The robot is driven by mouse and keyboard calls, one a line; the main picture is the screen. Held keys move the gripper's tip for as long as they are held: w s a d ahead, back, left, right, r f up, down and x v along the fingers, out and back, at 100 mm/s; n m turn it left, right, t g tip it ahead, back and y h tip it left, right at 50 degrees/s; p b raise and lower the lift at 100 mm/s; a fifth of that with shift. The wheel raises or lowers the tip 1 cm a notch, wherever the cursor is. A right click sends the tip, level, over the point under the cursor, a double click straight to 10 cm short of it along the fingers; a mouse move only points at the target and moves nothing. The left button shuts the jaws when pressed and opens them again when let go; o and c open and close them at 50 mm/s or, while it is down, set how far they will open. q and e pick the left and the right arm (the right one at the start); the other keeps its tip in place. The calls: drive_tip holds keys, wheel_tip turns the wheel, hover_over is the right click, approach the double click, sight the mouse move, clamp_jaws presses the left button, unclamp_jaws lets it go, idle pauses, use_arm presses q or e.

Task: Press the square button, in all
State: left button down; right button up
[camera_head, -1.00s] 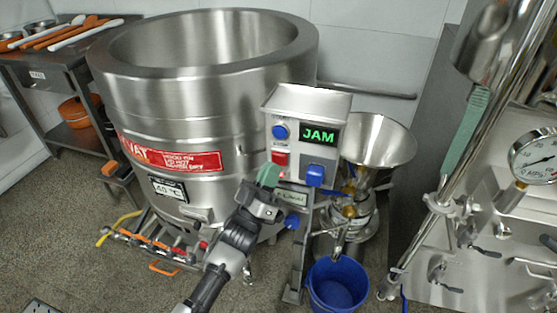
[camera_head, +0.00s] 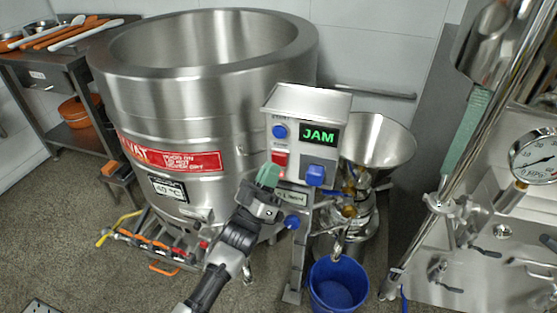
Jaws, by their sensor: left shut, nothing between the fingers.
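The grey control box (camera_head: 306,101) stands in front of the big steel vat and has a green "JAM" display (camera_head: 319,136). Its front carries a round blue button (camera_head: 279,131), a red squarish button (camera_head: 280,158) below that, and a blue squarish block (camera_head: 315,175) under the display. My left gripper (camera_head: 268,176) is shut and empty, its green fingertips just below and left of the red button. I cannot tell whether the fingertips touch the box. My right gripper is not in view.
The steel vat (camera_head: 200,85) fills the area left of the box. A steel funnel (camera_head: 378,140) stands behind it on the right, and a blue bucket (camera_head: 338,285) is on the floor. Pipes and a pressure gauge (camera_head: 535,157) are at the right. A blue knob (camera_head: 292,222) sticks out below the box.

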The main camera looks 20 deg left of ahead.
use_arm(q)
drive_tip(key=shift+w, duration=0.15)
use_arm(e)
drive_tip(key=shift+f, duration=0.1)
use_arm(q)
drive_tip(key=shift+w, duration=0.3)
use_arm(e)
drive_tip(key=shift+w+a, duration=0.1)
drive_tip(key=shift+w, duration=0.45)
use_arm(q)
drive_tip(key=shift+w, duration=0.1)
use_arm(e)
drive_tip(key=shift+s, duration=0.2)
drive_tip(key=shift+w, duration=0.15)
